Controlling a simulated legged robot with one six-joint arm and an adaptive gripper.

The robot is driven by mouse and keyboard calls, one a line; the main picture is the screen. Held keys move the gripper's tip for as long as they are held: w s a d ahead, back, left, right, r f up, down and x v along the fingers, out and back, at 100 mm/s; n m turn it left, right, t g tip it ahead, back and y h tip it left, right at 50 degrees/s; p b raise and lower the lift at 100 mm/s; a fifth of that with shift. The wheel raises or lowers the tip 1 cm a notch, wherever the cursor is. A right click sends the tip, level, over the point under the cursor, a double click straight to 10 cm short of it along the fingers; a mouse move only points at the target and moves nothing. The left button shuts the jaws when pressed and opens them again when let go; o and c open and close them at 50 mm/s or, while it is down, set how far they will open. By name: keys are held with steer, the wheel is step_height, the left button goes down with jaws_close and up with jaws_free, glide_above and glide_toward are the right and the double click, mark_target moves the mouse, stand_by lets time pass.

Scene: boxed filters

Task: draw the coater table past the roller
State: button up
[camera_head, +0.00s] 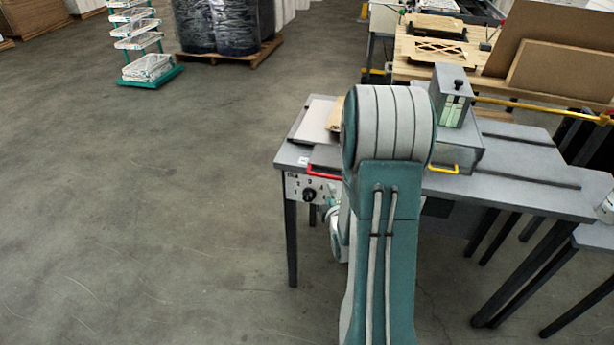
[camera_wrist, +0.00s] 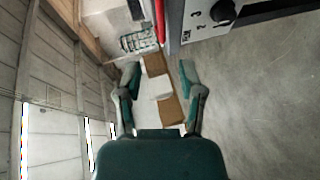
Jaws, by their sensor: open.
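The coater (camera_head: 540,185) is a grey bench on dark legs. A grey sliding table (camera_head: 326,156) with a red handle (camera_head: 318,173) is at its left end. The roller itself is not clearly seen; a grey housing (camera_head: 470,158) with a yellow handle (camera_head: 443,169) stands right of my arm, which hides the part between. In the wrist view the red handle (camera_wrist: 161,22) is at the top, beside the dial panel (camera_wrist: 215,22). My gripper (camera_wrist: 160,76) is open and empty, its fingers apart from the handle.
A pale sheet (camera_head: 315,120) lies on the bench's left end. A wooden workbench (camera_head: 420,70) with brown boards (camera_head: 560,75) stands behind. A pallet of black-wrapped goods (camera_head: 235,60) and a teal rack (camera_head: 150,72) stand far back. The floor at left is clear.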

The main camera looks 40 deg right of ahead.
mark_target(326, 177)
steer(key=x, duration=1)
steer(key=shift+w+d+f, duration=0.2)
steer(key=shift+d, duration=0.3)
steer(key=shift+w+d+f, duration=0.1)
steer(key=shift+d, duration=0.45)
steer(key=shift+a, duration=0.15)
jaws_close()
steer(key=shift+a, duration=0.15)
